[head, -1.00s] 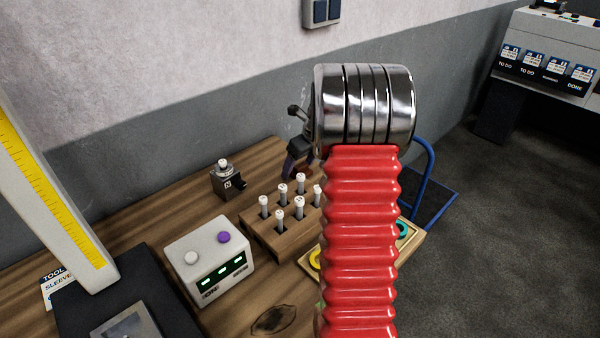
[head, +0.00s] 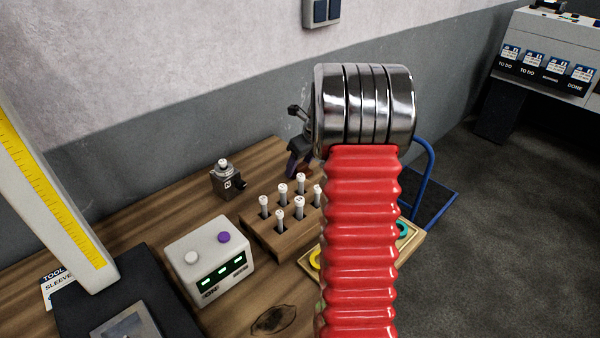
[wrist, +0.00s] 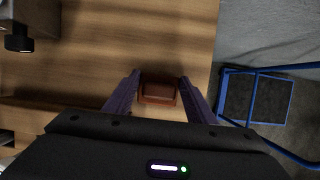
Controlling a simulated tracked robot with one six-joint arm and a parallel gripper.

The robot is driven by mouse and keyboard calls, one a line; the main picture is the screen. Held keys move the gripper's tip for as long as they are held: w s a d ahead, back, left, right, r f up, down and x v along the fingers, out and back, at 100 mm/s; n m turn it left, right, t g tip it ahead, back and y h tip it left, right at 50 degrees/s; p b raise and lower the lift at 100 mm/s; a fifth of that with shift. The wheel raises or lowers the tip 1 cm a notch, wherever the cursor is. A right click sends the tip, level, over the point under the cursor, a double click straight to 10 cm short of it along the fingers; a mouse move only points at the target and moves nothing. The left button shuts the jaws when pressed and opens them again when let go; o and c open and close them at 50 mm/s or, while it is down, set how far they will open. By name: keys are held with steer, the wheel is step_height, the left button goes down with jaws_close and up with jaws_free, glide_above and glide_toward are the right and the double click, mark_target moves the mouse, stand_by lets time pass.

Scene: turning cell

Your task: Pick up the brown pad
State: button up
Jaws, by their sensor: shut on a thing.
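The brown pad (wrist: 158,92) is a small reddish-brown block between the two purple fingers of my gripper (wrist: 158,86) in the wrist view. My gripper is shut on it. In the head view, my gripper (head: 298,165) shows partly behind my red arm, over the far right end of the wooden bench (head: 170,234). A bit of the brown pad (head: 304,171) shows there below the fingers. I cannot tell whether the pad touches the bench top.
A wooden block with several white-topped holders (head: 262,229), a grey tool block (head: 226,180) and a white box with buttons (head: 212,258) stand on the bench. A tray with coloured rings (head: 408,241) is partly hidden by my arm. A blue-framed cart (wrist: 250,95) stands right of the bench.

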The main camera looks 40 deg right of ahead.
mark_target(300, 164)
steer(key=shift+c, duration=0.9)
steer(key=shift+r, duration=0.1)
step_height(300, 164, up, 10)
steer(key=shift+f, duration=0.1)
steer(key=o, duration=0.6)
steer(key=c, duration=0.4)
